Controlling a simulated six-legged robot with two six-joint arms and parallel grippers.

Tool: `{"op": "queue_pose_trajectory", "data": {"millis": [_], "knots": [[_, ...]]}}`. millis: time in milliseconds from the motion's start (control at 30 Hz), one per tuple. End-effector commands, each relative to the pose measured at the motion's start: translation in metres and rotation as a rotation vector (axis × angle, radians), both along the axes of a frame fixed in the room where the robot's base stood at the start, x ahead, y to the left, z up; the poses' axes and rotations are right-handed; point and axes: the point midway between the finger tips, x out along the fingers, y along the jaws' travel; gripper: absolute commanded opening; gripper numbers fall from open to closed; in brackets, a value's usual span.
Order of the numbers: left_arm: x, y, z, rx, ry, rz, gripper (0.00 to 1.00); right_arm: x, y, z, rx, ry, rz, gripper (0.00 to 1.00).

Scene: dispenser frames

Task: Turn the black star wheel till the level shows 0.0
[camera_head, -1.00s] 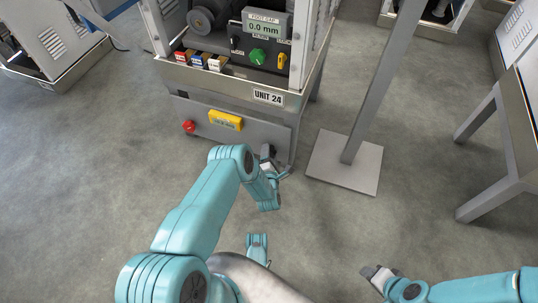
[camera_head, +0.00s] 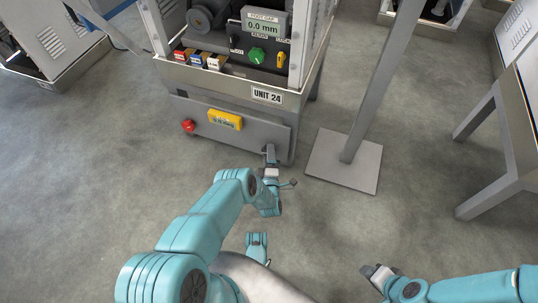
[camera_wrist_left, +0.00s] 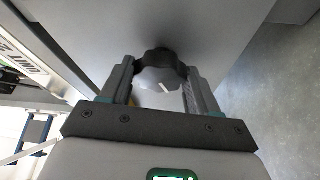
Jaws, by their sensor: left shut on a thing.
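The black star wheel (camera_wrist_left: 160,57) shows in the left wrist view between the two fingers of my left gripper (camera_wrist_left: 160,75). Its pale hub has a white mark. My left gripper (camera_head: 271,158) is shut on the wheel at the lower right of the grey front panel (camera_head: 215,133). In the head view the wheel is hidden or too small to make out. The yellow level (camera_head: 225,120) sits on this panel; its reading is too small to read. My right gripper (camera_head: 375,274) is away from the unit, low on the right; its jaw opening is unclear.
A foot gap display (camera_head: 263,24) above reads 0.0 mm. A green knob (camera_head: 257,56) is below it. A red button (camera_head: 188,126) is left of the level. A post on a square base plate (camera_head: 343,165) stands right of the unit. Floor in front is clear.

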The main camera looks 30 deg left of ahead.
Motion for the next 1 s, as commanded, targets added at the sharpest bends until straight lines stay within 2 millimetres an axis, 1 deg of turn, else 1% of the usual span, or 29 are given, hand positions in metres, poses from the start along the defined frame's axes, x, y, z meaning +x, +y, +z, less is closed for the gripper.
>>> {"op": "queue_pose_trajectory", "data": {"millis": [533,567,600,633,1000], "knots": [[0.0012,-0.0021,-0.0003,0.023,0.006,-0.007,0.30,0.0000,0.0000,0.0000,0.000,0.000,0.000,0.43],[0.0012,-0.0021,-0.0003,0.023,0.007,-0.008,0.64,0.0000,0.0000,0.0000,0.000,0.000,0.000,0.43],[0.0012,-0.0021,-0.0002,0.023,0.006,-0.007,0.77,0.0000,0.0000,0.0000,0.000,0.000,0.000,0.43],[0.0011,-0.0020,-0.0003,0.023,0.006,-0.007,0.85,0.0000,0.0000,0.0000,0.000,0.000,0.000,0.43],[0.0005,-0.0006,-0.0004,0.023,0.006,-0.003,0.85,0.0000,0.0000,0.0000,0.000,0.000,0.000,0.43]]}}
